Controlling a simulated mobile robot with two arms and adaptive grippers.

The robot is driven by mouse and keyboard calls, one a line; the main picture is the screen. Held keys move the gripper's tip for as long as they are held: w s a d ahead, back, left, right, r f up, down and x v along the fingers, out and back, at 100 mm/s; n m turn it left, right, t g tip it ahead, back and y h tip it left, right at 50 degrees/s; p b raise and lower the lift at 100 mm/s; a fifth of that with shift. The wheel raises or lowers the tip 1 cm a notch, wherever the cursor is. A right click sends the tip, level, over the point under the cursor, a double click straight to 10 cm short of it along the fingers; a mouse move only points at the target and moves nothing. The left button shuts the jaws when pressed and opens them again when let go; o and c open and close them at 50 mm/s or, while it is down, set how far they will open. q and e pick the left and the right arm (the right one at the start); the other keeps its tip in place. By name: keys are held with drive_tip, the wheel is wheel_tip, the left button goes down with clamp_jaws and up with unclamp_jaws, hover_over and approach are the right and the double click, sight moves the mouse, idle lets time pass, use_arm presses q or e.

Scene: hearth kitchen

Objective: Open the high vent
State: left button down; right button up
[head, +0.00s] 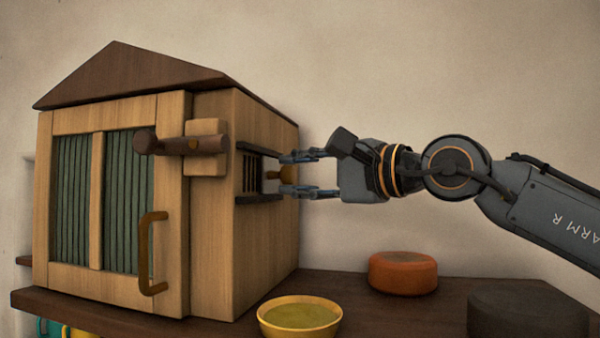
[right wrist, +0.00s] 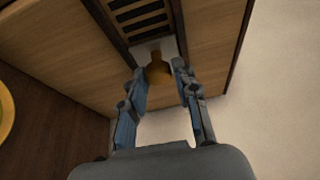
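The wooden cabinet (head: 210,215) stands on the shelf at the left, with a dark peaked roof. Its vent (head: 250,172) is on the right side wall, a small barred opening between two dark rails. A brass knob (head: 272,174) sits at the vent's far end; it also shows in the right wrist view (right wrist: 159,70). My right gripper (head: 284,174) is open at the side wall, its fingers above and below the knob's level. In the right wrist view the fingertips (right wrist: 159,72) are on either side of the knob, with gaps. My left gripper is not in view.
The front door has green slatted panels, a handle (head: 146,255) and a brown turn latch (head: 180,142). On the shelf (head: 400,310) stand a yellow bowl (head: 300,316), an orange round block (head: 402,273) and a dark round block (head: 525,310).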

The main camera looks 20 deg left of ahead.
drive_tip(key=shift+o, duration=1.2)
drive_tip(key=shift+w, duration=0.1)
drive_tip(key=shift+w+f, duration=0.1)
drive_tip(key=shift+w, duration=0.05)
drive_tip(key=v, duration=1.2)
